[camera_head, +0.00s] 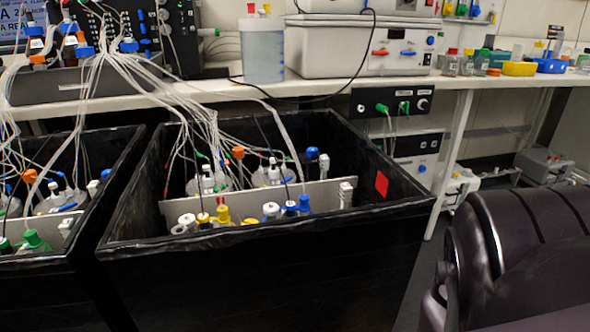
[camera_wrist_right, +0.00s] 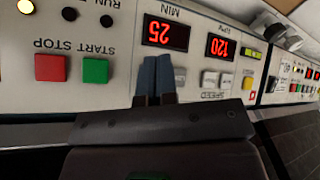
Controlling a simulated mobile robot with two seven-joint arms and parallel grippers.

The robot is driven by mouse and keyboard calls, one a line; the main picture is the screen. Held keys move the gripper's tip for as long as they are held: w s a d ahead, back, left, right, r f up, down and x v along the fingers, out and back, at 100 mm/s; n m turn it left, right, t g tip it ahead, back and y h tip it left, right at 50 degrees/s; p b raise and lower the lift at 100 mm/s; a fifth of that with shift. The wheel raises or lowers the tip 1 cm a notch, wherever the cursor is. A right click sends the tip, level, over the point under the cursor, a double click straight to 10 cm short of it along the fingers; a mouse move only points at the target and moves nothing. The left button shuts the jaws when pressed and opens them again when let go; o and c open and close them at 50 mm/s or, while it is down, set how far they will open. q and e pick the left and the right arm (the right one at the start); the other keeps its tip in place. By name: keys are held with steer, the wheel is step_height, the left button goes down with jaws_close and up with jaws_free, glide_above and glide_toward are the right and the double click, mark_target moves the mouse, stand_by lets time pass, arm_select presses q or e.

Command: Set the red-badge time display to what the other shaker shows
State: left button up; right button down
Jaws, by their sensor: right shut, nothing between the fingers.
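The wrist view shows a shaker's panel (camera_wrist_right: 125,45) upside down. Its red MIN time display (camera_wrist_right: 166,34) seems to read 25, though the inverted digits are hard to be sure of. My right gripper (camera_wrist_right: 157,78) is shut and empty, its blue-grey fingertips close to the panel beside the time display; contact cannot be told. A pale button (camera_wrist_right: 180,77) shows just right of the fingers; anything behind them is hidden. A small red-edged mark (camera_wrist_right: 252,96) is near the panel's end. My left gripper is not visible.
A second red display (camera_wrist_right: 222,47), seemingly 120, is beside the time display. Red (camera_wrist_right: 50,68) and green (camera_wrist_right: 95,70) buttons are left of my fingers. Another panel (camera_wrist_right: 297,75) with small lit displays adjoins at right. A crowded bench (camera_head: 290,88) runs behind the boxes.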

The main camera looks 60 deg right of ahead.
steer(key=shift+w+d+f, duration=0.15)
steer(key=shift+d+f, duration=0.1)
steer(key=shift+f, duration=0.1)
steer(key=shift+w+d+f, duration=0.2)
steer(key=shift+w, duration=0.05)
stand_by(1.1)
steer(key=shift+s+a+r+p, duration=0.2)
steer(key=shift+a+r+p, duration=0.15)
steer(key=shift+r+p, duration=0.15)
steer(key=shift+r, duration=0.1)
steer(key=shift+s+a, duration=0.1)
steer(key=shift+s, duration=0.1)
